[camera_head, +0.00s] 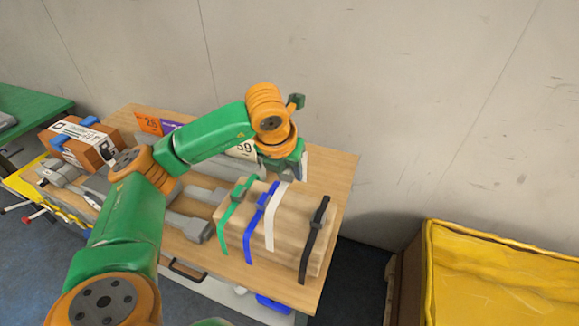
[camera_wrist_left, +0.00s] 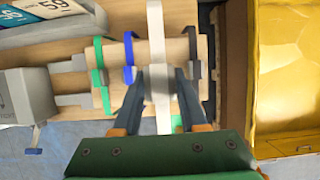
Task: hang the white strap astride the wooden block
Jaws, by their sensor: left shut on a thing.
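The wooden block (camera_head: 287,232) lies on the table; it also shows in the wrist view (camera_wrist_left: 177,52). A green strap (camera_head: 233,218), a blue strap (camera_head: 255,226) and a black strap (camera_head: 314,240) sit astride it. My left gripper (camera_head: 292,172) is over the block's far side, shut on the white strap (camera_head: 271,222). One white leg hangs at the block's near face, between the blue and black straps. In the wrist view the white strap (camera_wrist_left: 157,45) runs between the fingers (camera_wrist_left: 160,78). Whether it rests on the block is unclear. My right gripper is not in view.
Grey holders (camera_head: 189,227) stand left of the block on the wooden table (camera_head: 335,178). A brown box (camera_head: 78,143) is at the far left. A yellow-covered crate (camera_head: 500,280) stands on the right. The table's right end is clear.

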